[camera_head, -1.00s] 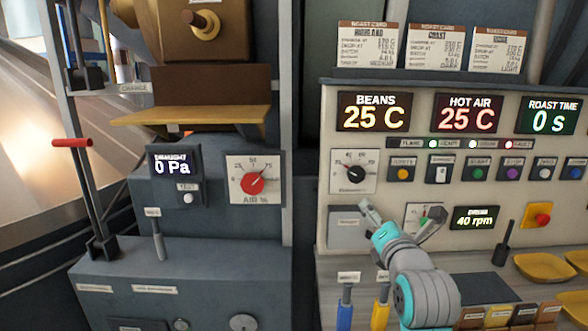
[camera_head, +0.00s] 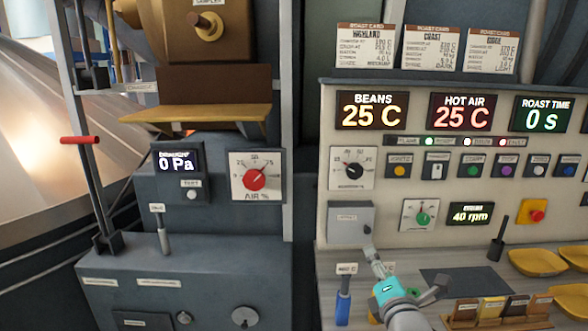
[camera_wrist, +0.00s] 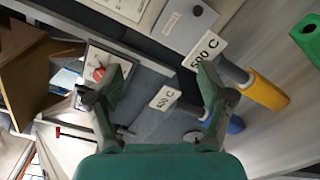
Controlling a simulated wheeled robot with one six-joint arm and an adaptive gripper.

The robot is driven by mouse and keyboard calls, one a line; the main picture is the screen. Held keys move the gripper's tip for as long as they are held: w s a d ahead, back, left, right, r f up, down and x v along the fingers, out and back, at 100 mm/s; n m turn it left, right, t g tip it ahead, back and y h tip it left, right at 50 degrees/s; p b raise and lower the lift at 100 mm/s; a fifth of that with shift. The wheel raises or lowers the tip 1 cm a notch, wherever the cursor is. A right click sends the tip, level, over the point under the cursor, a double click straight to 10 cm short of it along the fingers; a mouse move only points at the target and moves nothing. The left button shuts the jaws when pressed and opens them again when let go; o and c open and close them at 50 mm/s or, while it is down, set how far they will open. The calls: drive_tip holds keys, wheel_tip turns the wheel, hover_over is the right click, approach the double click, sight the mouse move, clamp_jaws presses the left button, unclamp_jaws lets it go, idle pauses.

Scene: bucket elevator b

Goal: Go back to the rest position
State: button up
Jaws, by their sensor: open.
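My gripper (camera_head: 403,268) is low in front of the control panel (camera_head: 328,180), over the counter. It is empty, its two fingers spread apart. In the wrist view my gripper (camera_wrist: 160,82) shows both fingers apart with nothing between them. The grey box with a small knob (camera_head: 350,224) is on the panel just above the gripper; I cannot tell whether a fingertip touches it. The green-centred dial (camera_head: 421,216) is beside that box and in full view.
Blue (camera_head: 343,303) and yellow (camera_wrist: 266,92) handled tools are close to my gripper. A red-knobbed air dial (camera_head: 255,178), a red-handled lever (camera_head: 80,140) and a shelf are to the left. Yellow trays (camera_head: 538,262) and small boxes (camera_head: 490,310) are on the counter at right.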

drive_tip(key=s+f+m+g, duration=0.1)
drive_tip(key=s+f+m, duration=1)
drive_tip(key=s+f, duration=1.05)
drive_tip(key=s+m+g, duration=0.1)
drive_tip(key=s+m, duration=1.2)
drive_tip(key=s, duration=1.7)
drive_tip(key=shift+f+g, duration=0.15)
drive_tip(key=shift+g, duration=0.25)
